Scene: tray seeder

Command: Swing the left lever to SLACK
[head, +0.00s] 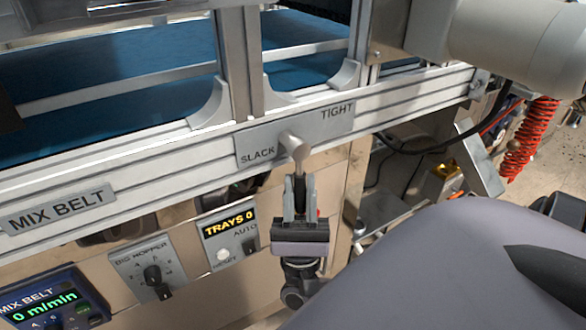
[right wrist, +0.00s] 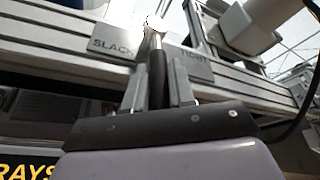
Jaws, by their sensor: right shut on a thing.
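The left lever (head: 293,146) is mounted on a grey plate (head: 284,134) on the belt frame. SLACK is printed at the plate's lower left and TIGHT at its upper right. The lever's metal end is at the plate and its handle points down, between the two words. My right gripper (head: 299,191) is below the plate, shut on the handle. In the right wrist view the black handle (right wrist: 157,78) lies between both fingers, partly hidden by them. My left gripper is not in view.
Above is the blue belt (head: 120,65) behind a metal rail. Below left are the TRAYS panel (head: 230,232), the BIG HOPPER knob panel (head: 150,268) and the MIX BELT display (head: 45,302). A red coiled hose (head: 523,140) hangs at right.

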